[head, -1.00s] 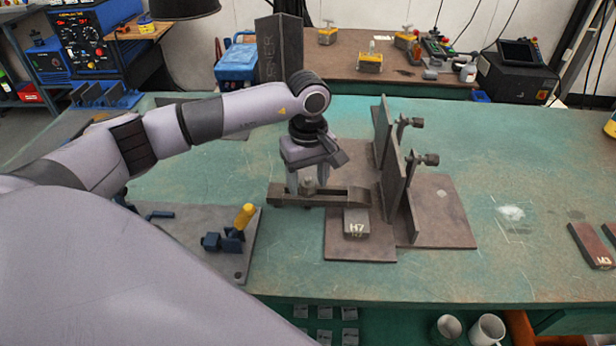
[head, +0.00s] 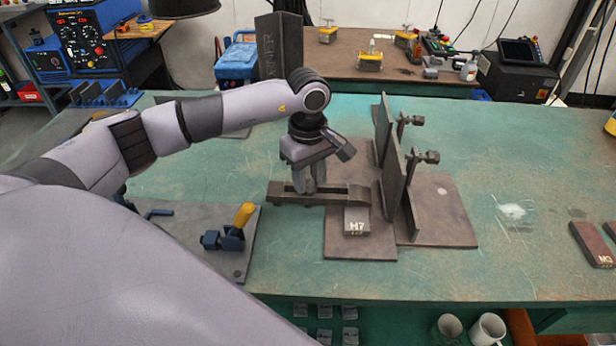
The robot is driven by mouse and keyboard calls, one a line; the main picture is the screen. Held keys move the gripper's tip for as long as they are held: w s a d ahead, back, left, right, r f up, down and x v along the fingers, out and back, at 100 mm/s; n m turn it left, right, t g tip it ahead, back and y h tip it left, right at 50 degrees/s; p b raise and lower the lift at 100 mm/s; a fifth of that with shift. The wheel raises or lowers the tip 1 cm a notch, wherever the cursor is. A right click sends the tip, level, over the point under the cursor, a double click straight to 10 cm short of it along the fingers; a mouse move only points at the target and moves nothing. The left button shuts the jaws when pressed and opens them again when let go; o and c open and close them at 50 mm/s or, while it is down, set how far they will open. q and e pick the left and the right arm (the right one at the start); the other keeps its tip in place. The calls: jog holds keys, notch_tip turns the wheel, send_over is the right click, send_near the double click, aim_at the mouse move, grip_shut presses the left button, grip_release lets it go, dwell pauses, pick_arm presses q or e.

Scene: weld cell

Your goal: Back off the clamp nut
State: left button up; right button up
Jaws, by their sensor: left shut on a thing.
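The strap clamp's dark steel bar (head: 340,197) lies level, with its right end over the block marked H7 (head: 357,222). My left gripper (head: 309,188) points down at the bar's middle from above. Its fingers are shut on the clamp nut, which is mostly hidden between them. The jaws sit turned at an angle to the bar. My right gripper is not in view.
Upright steel plates (head: 391,165) with screw clamps (head: 424,157) stand just right of the bar on a base plate (head: 447,205). A yellow-handled toggle clamp (head: 243,215) sits to the left. The green table (head: 540,160) is mostly clear at right.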

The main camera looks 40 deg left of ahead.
pick_arm(q)
jog(key=n, duration=0.5)
jog(key=shift+n+b, duration=0.3)
jog(key=n, duration=0.3)
jog(key=shift+n, duration=0.3)
jog(key=n, duration=0.3)
jog(key=shift+r+n, duration=0.1)
jog(key=shift+n, duration=0.2)
jog(key=n, duration=0.3)
jog(key=shift+n, duration=0.3)
jog(key=n, duration=0.3)
jog(key=shift+n, duration=0.3)
jog(key=n+p, duration=0.1)
jog(key=n, duration=0.5)
jog(key=shift+p, duration=0.35)
jog(key=n+p, duration=0.1)
jog(key=n, duration=0.4)
jog(key=shift+n, duration=0.4)
jog(key=n+p, duration=0.2)
jog(key=n, duration=0.2)
jog(key=shift+r+n, duration=0.1)
jog(key=shift+n, duration=0.2)
jog(key=n+p, duration=0.3)
jog(key=n, duration=0.3)
jog(key=shift+w+n+p, duration=0.1)
jog(key=shift+n+p, duration=0.5)
jog(key=shift+n, duration=1.5)
